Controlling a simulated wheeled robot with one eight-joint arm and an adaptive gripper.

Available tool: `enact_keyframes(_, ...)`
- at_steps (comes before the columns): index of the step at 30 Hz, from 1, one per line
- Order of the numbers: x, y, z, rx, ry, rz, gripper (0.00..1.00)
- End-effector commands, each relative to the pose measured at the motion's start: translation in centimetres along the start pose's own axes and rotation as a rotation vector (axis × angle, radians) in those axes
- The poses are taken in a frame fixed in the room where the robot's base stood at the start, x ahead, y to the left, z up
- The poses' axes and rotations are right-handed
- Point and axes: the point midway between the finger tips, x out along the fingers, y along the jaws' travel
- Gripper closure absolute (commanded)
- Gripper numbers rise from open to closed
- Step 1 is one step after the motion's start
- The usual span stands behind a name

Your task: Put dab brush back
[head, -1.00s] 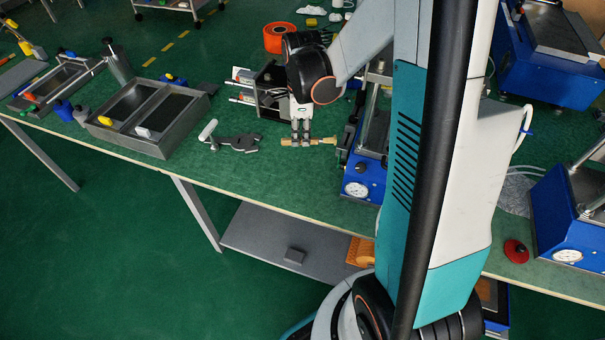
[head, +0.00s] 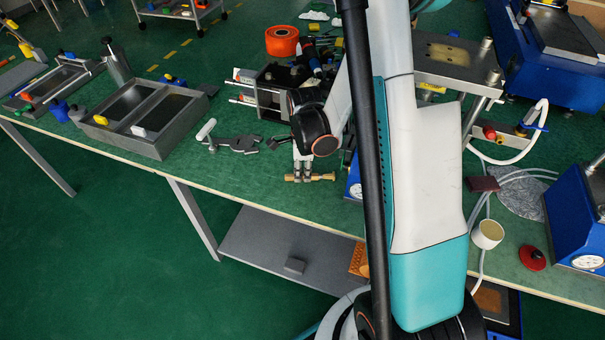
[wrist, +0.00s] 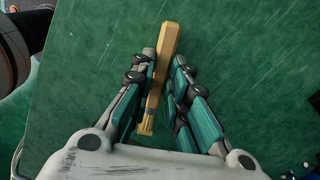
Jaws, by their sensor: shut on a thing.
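The dab brush (head: 322,177) has a light wooden handle and lies roughly level, held crosswise by my gripper (head: 302,176) near the front edge of the green bench. In the wrist view my gripper (wrist: 163,85) has its fingers on either side of the dab brush (wrist: 166,48), shut on it. The handle points away from the palm and the narrower end lies toward the palm. I cannot tell whether the brush touches the bench top.
A grey two-part tray (head: 165,153) and a grey clamp-like tool (head: 235,143) lie left of my gripper. A dark rack (head: 268,106) stands behind it. My arm hides the bench's middle.

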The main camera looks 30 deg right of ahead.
Motion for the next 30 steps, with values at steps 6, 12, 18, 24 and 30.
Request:
enact_keyframes(6,0.1,0.0,0.0,0.000,0.000,0.000,1.00)
enact_keyframes(12,0.4,0.0,0.0,0.000,0.000,0.000,0.80)
enact_keyframes(18,0.4,0.0,0.0,0.000,0.000,0.000,0.65)
enact_keyframes(24,0.3,0.0,0.0,0.000,0.000,0.000,0.65)
enact_keyframes(30,-1.5,0.0,0.0,0.000,0.000,0.000,0.65)
